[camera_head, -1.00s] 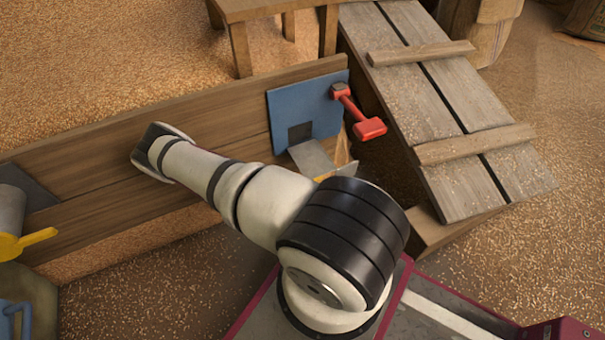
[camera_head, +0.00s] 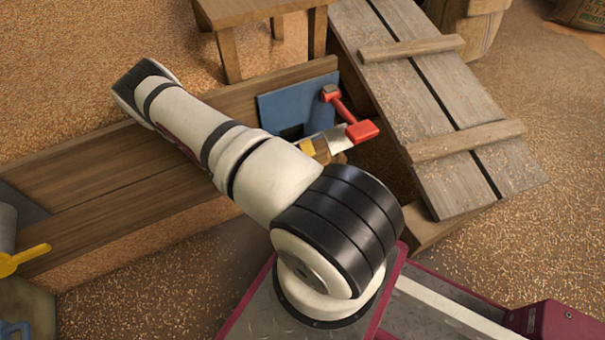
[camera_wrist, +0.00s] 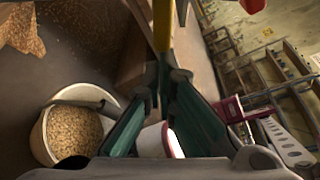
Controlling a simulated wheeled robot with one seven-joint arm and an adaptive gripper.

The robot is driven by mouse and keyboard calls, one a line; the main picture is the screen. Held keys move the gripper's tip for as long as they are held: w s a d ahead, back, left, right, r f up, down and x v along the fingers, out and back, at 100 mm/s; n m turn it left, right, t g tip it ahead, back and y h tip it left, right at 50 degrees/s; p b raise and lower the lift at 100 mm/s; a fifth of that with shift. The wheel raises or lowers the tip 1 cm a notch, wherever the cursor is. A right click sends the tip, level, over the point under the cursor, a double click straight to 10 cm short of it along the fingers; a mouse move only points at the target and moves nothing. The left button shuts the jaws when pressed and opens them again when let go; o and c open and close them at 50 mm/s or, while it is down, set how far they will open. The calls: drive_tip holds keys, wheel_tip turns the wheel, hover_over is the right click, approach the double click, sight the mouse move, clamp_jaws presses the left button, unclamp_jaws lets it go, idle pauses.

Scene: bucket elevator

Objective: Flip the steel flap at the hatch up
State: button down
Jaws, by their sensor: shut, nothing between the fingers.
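The hatch's blue plate (camera_head: 298,104) stands on the wooden board in the head view, with a dark opening (camera_head: 291,132) low in it. A light grey metal piece (camera_head: 339,140), apparently the steel flap, shows below the plate beside the red lever (camera_head: 361,131). My arm and a yellow piece partly cover this area, so its tilt is unclear. My gripper (camera_wrist: 165,84) shows in the wrist view as dark green fingers, shut and empty. The head view does not clearly show it. I cannot tell whether it touches the flap.
A wooden ramp (camera_head: 440,110) stands right of the hatch and a wooden table (camera_head: 255,12) behind it. A yellow handle (camera_head: 22,260) is at the left. The wrist view shows a pale bucket of grain (camera_wrist: 76,132) and a yellow post (camera_wrist: 162,28) beyond the fingers.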

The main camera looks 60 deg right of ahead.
drive_tip(key=shift+w+d+r+n+g, duration=0.15)
drive_tip(key=shift+w+d+r+n, duration=0.25)
drive_tip(key=shift+r, duration=0.4)
drive_tip(key=shift+w+d+r+n+g, duration=0.2)
drive_tip(key=shift+w+r+n, duration=0.25)
drive_tip(key=shift+r, duration=0.3)
drive_tip(key=shift+w+d+r+n+g, duration=0.15)
drive_tip(key=shift+w+d+r+n, duration=0.15)
drive_tip(key=shift+w+r, duration=0.35)
drive_tip(key=shift+s+r, duration=0.1)
drive_tip(key=shift+r, duration=0.1)
drive_tip(key=shift+s+a, duration=0.1)
drive_tip(key=w+a+p, duration=0.2)
drive_tip(key=w+a, duration=0.2)
drive_tip(key=a, duration=0.4)
drive_tip(key=shift+w+a, duration=0.15)
drive_tip(key=shift+w, duration=0.15)
drive_tip(key=shift+f, duration=0.15)
